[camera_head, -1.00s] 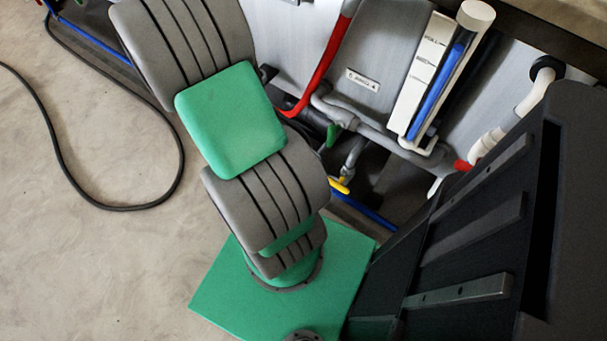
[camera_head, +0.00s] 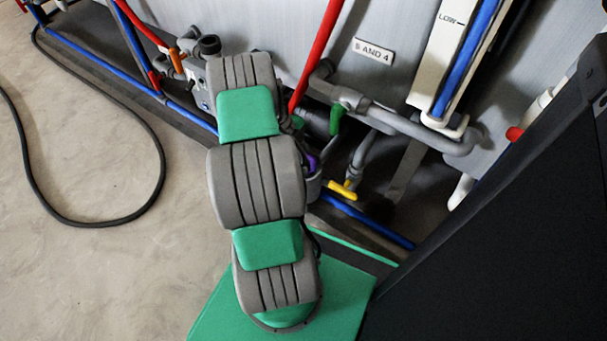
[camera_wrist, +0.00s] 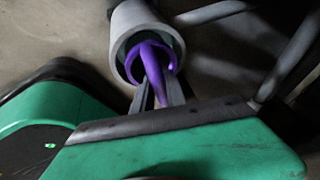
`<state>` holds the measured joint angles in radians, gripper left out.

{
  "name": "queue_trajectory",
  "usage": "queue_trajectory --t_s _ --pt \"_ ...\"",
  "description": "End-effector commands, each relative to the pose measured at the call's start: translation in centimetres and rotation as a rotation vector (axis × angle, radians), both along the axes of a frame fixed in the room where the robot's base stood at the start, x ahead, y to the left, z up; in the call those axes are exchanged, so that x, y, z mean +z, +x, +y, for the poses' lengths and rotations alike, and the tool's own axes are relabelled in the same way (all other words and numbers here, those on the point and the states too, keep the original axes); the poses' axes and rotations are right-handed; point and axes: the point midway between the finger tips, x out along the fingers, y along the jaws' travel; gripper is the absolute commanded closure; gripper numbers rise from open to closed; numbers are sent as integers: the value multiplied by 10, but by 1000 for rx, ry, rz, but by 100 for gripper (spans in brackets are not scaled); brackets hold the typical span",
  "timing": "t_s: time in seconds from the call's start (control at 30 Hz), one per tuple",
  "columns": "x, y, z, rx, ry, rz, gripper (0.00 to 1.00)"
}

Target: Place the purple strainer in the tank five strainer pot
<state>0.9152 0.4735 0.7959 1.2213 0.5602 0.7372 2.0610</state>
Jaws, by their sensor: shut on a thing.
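The purple strainer (camera_wrist: 152,72) shows in the wrist view with its round part at the open mouth of a grey strainer pot (camera_wrist: 134,24). The pot's rim surrounds the purple part; how deep it sits I cannot tell. My gripper (camera_wrist: 158,92) is shut on the strainer's handle, just outside the pot's mouth. In the head view a bit of the purple strainer (camera_head: 311,163) shows beside my arm, above the grey pot (camera_head: 313,186). My arm hides the gripper there.
A tank wall with a "5 AND 4" label (camera_head: 374,51) stands behind. Grey pipes (camera_head: 400,124), a red hose (camera_head: 317,55), a yellow-handled valve (camera_head: 343,190) and blue pipes crowd around the pot. A black hose (camera_head: 160,150) lies on open floor at left.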

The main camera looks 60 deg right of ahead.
Motion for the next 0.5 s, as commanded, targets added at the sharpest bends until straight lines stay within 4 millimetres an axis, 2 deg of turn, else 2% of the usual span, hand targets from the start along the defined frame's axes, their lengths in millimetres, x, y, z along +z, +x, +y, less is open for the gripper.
queue_trajectory --t_s 0.03,0.1,0.27,0.4,0.5 --pt "-19 0 0 0 2 2 100" --pt "-30 0 0 0 -1 1 100" --pt "-48 0 0 1 1 1 100" --pt "-76 0 1 3 1 1 100" --pt "-81 1 0 2 -2 0 100"
